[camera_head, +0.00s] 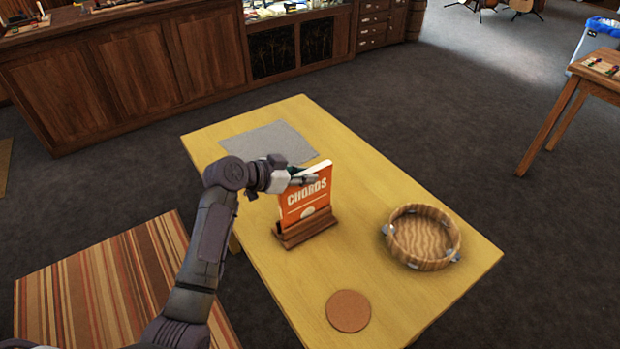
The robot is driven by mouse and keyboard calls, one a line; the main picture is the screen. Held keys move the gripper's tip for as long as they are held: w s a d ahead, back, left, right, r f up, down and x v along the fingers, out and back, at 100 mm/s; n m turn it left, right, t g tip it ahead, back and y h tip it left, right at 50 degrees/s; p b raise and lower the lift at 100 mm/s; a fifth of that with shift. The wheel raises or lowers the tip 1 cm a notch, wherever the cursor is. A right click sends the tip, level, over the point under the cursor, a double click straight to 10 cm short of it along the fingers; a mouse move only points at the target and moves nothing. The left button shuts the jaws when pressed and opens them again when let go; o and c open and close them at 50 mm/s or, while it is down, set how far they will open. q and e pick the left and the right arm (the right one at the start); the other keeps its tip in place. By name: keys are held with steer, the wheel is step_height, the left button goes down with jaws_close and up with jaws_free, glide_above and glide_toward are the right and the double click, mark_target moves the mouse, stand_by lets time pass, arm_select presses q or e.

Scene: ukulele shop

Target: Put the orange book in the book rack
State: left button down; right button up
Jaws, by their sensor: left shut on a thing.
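The orange book (307,203), with "CHORDS" on its cover, stands upright on the yellow table. Its lower edge is at the wooden book rack (306,232), and the rack's front part hides the book's bottom. Whether the book rests fully on the rack I cannot tell. My left gripper (300,179) is shut on the book at its upper left edge. The arm comes in from the left. My right gripper is not in view.
The yellow table (385,235) also holds a round wooden tambourine (423,238) at the right, a round cork coaster (348,311) at the front and a grey cloth (268,142) at the back. A wooden counter (130,70) stands behind; a small table (600,70) is at right.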

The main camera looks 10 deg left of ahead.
arm_select(q)
steer(key=c, duration=1.5)
jaws_free()
steer(key=shift+w+d, duration=0.15)
steer(key=shift+d, duration=0.05)
steer(key=o, duration=0.3)
steer(key=shift+a, duration=0.25)
steer(key=shift+o, duration=0.6)
steer(key=shift+s+a+r, duration=0.1)
steer(key=shift+s+a, duration=0.1)
steer(key=shift+s, duration=0.05)
steer(key=shift+w+d, duration=0.1)
steer(key=shift+d, duration=0.1)
steer(key=shift+a, duration=0.1)
steer(key=b+v, duration=0.2)
steer(key=v, duration=1)
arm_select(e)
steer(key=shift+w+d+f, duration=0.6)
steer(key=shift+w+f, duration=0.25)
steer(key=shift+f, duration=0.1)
